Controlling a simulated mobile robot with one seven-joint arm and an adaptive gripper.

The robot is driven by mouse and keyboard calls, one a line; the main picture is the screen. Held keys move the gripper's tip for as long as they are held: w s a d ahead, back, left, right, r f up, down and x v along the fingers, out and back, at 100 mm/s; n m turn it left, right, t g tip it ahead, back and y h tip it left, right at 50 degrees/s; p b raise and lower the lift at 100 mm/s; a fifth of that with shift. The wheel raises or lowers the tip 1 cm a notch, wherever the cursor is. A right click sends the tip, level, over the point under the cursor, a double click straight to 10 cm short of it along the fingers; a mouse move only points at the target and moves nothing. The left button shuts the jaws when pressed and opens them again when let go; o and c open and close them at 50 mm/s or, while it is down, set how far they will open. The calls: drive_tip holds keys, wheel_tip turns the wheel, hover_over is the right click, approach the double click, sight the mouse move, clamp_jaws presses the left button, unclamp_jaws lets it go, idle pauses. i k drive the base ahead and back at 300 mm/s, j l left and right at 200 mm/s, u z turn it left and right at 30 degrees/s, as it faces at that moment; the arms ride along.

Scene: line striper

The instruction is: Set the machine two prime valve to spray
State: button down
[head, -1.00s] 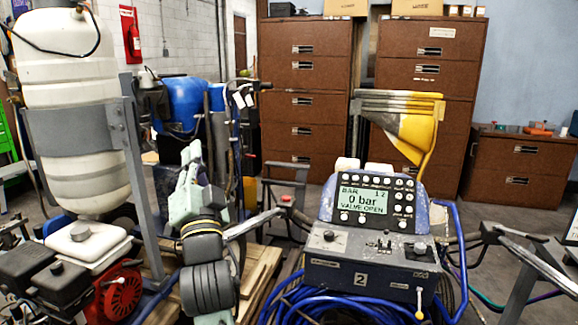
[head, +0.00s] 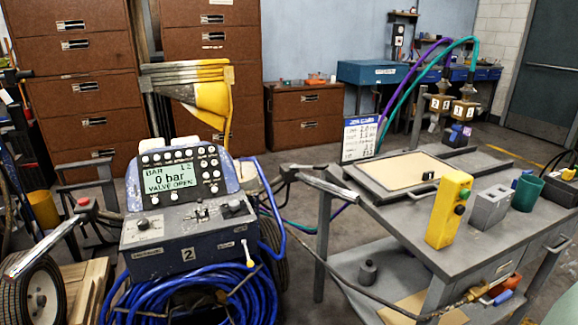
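Machine two (head: 165,258) is the blue-grey line striper at left centre, with a "2" on its front panel. Its display (head: 170,178) reads "0 bar" and "VALVE OPEN". A black knob (head: 235,206) sits on the panel top at right and another (head: 143,224) at left. My gripper is not in view.
A grey workbench (head: 400,200) with a yellow button box (head: 449,208) stands at right. Coiled blue hose (head: 200,300) hangs below the panel. Two numbered brass fittings (head: 440,103) stand behind the bench. Brown cabinets (head: 75,85) line the back. Some floor shows between striper and bench.

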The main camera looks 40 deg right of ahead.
sight(508, 294)
drive_tip(key=z, duration=2.45)
